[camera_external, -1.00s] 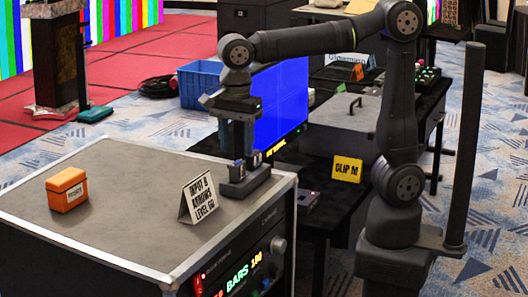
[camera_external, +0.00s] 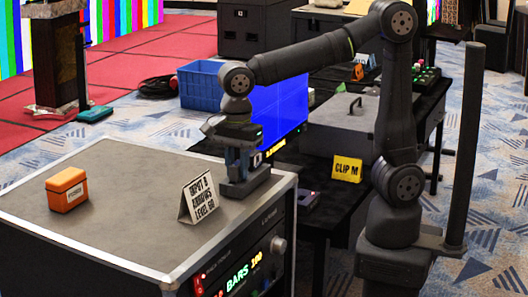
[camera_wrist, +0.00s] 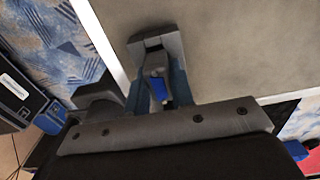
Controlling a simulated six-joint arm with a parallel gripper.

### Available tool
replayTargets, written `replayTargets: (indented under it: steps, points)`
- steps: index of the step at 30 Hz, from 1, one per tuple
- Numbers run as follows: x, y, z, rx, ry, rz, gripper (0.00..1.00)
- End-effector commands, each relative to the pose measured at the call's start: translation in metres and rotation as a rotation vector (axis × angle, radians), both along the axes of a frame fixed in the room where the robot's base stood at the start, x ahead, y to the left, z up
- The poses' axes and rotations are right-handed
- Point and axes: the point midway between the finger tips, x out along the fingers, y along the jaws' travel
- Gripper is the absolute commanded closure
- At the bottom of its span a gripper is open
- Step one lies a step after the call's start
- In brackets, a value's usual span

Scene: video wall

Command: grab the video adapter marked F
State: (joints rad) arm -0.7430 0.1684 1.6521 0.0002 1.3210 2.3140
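A small dark holder (camera_external: 246,184) stands on the right rear corner of the grey case top. A small dark adapter with a pale mark (camera_external: 257,160) stands in it; the letter is too small to read. My gripper (camera_external: 241,172) points down at the holder, its fingers beside that adapter on the left. In the wrist view, the fingers of my gripper (camera_wrist: 158,92) are apart, on either side of a small blue-faced adapter (camera_wrist: 158,88). I cannot see a mark on this one, and I cannot tell whether the fingers touch it. The holder also shows there (camera_wrist: 160,45).
A tent card (camera_external: 198,198) and an orange box (camera_external: 67,190) stand on the case top (camera_external: 125,195). A blue screen (camera_external: 280,110) stands just behind my gripper. A yellow CLIP M card (camera_external: 347,169) stands on the black table. The case top's middle is clear.

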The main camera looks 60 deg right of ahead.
Motion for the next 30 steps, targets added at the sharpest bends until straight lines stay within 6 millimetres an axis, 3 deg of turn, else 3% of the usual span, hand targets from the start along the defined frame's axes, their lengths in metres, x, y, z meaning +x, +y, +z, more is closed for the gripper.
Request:
replayTargets:
  steps: [2,14,21,30]
  points:
    - [0.000,0.000,0.000,0.000,0.000,0.000,1.00]
    - [0.000,0.000,0.006,0.001,-0.001,0.000,1.00]
    - [0.001,0.000,0.040,0.003,-0.004,0.000,1.00]
    - [0.012,-0.065,0.080,0.002,-0.003,-0.007,1.00]
